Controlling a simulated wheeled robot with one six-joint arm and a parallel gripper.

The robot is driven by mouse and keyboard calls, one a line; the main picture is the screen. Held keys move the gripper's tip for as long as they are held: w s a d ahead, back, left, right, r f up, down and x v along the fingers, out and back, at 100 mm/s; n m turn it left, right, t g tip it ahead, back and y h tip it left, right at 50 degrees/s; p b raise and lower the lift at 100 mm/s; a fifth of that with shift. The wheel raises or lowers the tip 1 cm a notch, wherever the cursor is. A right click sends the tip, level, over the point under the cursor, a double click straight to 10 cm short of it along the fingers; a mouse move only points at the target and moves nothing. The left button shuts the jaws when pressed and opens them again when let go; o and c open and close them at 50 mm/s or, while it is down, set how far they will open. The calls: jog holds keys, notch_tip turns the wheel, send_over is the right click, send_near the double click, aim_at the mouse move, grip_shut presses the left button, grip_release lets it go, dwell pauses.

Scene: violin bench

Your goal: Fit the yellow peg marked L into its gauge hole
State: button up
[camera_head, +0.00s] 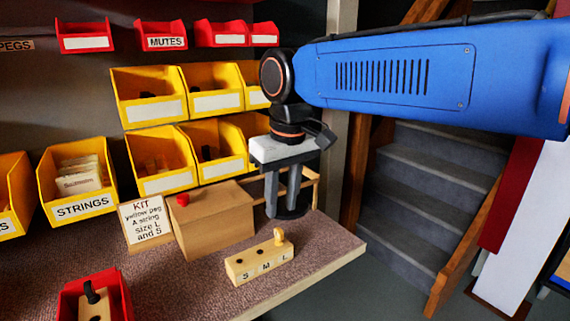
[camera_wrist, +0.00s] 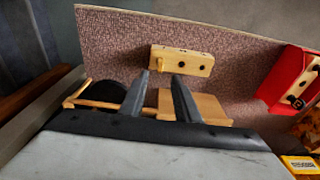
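The gauge block (camera_head: 258,264) is pale wood, marked S, M and L, and lies on the carpeted bench near its right edge. The yellow peg (camera_head: 279,237) stands upright at the L end, its rounded head above the block; how deep it sits I cannot tell. The S and M holes look dark and empty. In the wrist view the block (camera_wrist: 198,65) lies just beyond my fingertips, with the peg (camera_wrist: 160,63) at its left end. My gripper (camera_head: 283,212) is open and empty, above and behind the block; its fingers (camera_wrist: 160,75) are apart.
A wooden box (camera_head: 215,222) with a red knob (camera_head: 182,200) and a KIT card (camera_head: 143,220) stand left of my gripper. A dark round thing (camera_wrist: 108,94) lies by a wooden frame. A red bin (camera_head: 70,300) is at front left. Yellow bins (camera_head: 80,205) line the back.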

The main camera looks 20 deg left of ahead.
notch_tip(320, 180, up, 9)
jog(key=d, duration=0.1)
jog(key=shift+s, duration=0.4)
jog(key=shift+d+r, duration=0.1)
dwell(0.4)
jog(key=d+f+m+t, duration=0.15)
jog(key=d+f, duration=0.25)
jog(key=d, duration=0.9)
jog(key=d+f+m, duration=0.3)
jog(key=d+f, duration=0.2)
jog(key=d, duration=0.8)
jog(key=s+d+f+m+t, duration=0.1)
jog(key=s+d+f+m, duration=0.1)
jog(key=s+d+f, duration=0.3)
jog(key=s+d+f+m+t+h, duration=0.1)
jog(key=s+d+f+m, duration=0.2)
jog(key=s+d+f, duration=0.3)
jog(key=d+f, duration=0.5)
jog(key=shift+d+f, duration=0.35)
jog(key=shift+d, duration=0.05)
jog(key=shift+s+a+m, duration=0.1)
jog(key=shift+m, duration=0.15)
